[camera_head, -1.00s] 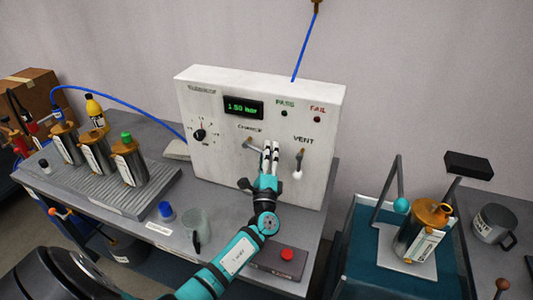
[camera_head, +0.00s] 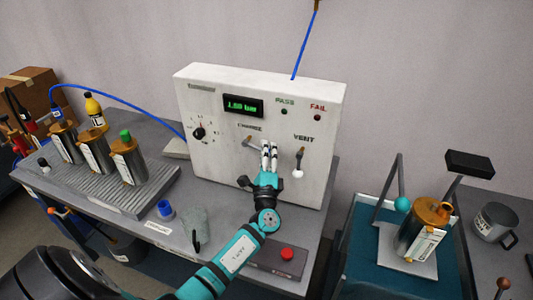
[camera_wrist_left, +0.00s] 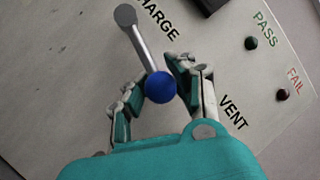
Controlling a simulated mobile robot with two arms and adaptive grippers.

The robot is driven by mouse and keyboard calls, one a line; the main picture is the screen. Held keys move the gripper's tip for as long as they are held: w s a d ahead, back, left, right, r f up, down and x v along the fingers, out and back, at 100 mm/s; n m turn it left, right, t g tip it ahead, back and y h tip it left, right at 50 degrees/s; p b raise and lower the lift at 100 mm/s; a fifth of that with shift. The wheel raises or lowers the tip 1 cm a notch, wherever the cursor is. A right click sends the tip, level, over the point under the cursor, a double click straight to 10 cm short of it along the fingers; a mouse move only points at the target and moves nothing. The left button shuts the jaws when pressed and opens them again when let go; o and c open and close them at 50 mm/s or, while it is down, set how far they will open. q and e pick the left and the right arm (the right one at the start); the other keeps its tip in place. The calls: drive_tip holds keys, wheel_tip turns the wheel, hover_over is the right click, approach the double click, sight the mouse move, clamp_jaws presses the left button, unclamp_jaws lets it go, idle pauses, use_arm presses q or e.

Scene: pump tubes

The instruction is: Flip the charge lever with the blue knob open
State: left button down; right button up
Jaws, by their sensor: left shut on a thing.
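The charge lever (camera_head: 252,143) is a grey metal bar on the front of the white panel, below the green display. In the head view it slants down to the right and its knob end is hidden by my gripper. In the left wrist view the lever (camera_wrist_left: 141,45) runs from a round pivot to the blue knob (camera_wrist_left: 160,88). My left gripper (camera_head: 269,147) is at the panel front. In the left wrist view its fingers (camera_wrist_left: 155,92) are on both sides of the blue knob, shut on it. My right gripper is not in view.
The vent lever (camera_head: 299,164) with a white knob hangs down just right of my gripper. A selector dial (camera_head: 199,134) is on the panel's left. Metal canisters (camera_head: 130,162) stand on the bench at left.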

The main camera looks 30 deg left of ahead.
use_arm(q)
drive_tip(key=shift+d+r+n+g+y+b, duration=0.15)
drive_tip(key=shift+r+n+g+b, duration=0.25)
drive_tip(key=shift+n, duration=0.5)
drive_tip(key=shift+d+r+n+g+y+b, duration=0.1)
drive_tip(key=shift+r+n+g+y+b, duration=0.1)
drive_tip(key=shift+n+g, duration=0.5)
drive_tip(key=shift+f, duration=0.1)
drive_tip(key=c, duration=1.4)
unclamp_jaws()
drive_tip(key=shift+s, duration=0.1)
drive_tip(key=o, duration=0.4)
drive_tip(key=shift+s+r, duration=0.15)
drive_tip(key=shift+r, duration=0.15)
drive_tip(key=v, duration=1.1)
drive_tip(key=shift+s+d+f, duration=0.2)
drive_tip(key=shift+s+f, duration=0.1)
